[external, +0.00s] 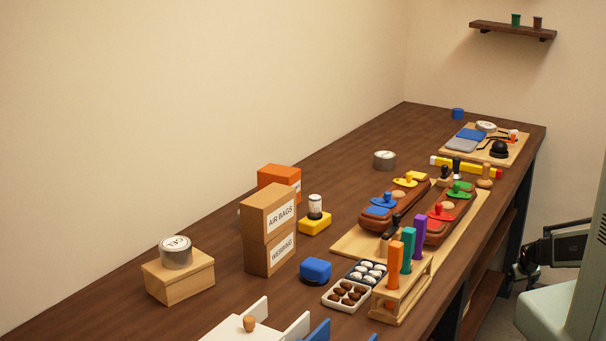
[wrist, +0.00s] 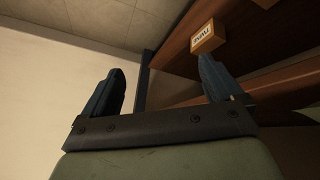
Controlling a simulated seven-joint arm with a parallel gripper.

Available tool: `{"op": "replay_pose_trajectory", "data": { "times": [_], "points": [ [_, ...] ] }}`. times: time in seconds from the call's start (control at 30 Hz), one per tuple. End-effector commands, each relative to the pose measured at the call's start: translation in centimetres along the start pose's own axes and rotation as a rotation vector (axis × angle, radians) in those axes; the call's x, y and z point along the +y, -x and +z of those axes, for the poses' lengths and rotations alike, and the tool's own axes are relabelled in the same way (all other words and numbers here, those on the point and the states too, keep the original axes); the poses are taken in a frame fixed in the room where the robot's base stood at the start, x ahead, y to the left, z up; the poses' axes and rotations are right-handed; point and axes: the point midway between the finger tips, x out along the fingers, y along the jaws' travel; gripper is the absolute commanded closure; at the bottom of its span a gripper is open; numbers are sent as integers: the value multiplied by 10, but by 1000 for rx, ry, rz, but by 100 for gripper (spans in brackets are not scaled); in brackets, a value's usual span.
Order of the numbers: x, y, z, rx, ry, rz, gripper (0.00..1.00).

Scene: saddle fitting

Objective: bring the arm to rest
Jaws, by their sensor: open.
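My gripper (wrist: 163,85) is open and empty in the wrist view, its two dark fingers wide apart with nothing between them. In the external view my gripper (external: 528,258) is at the right edge, beside the bench and below the level of its top. It is apart from the workbench (external: 340,160) and from everything on it. Only part of my arm shows there.
Saddle-like brown forms (external: 395,205) with coloured pieces stand on a board. A tool rack (external: 402,290), cartons (external: 268,228) and trays (external: 346,296) crowd the bench front. The wrist view shows a small labelled box (wrist: 207,38) on a brown surface.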

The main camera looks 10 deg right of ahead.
Motion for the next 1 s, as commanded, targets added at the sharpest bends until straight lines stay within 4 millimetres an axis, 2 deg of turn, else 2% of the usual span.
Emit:
{"op": "replay_pose_trajectory", "data": {
  "times": [0.03, 0.27, 0.4, 0.6, 0.7, 0.8, 1.0],
  "points": [
    [-16, 5, 32, -68, 12, -18, 7],
    [-70, 31, 160, -379, 66, -82, 7],
    [-94, 61, 237, -577, 109, -118, 7],
    [-113, 117, 334, -849, 173, -160, 7],
    [-117, 142, 367, -955, 199, -174, 7],
    [-118, 160, 389, -1031, 217, -183, 7],
    [-118, 166, 395, -1051, 222, -185, 7]
  ]
}}
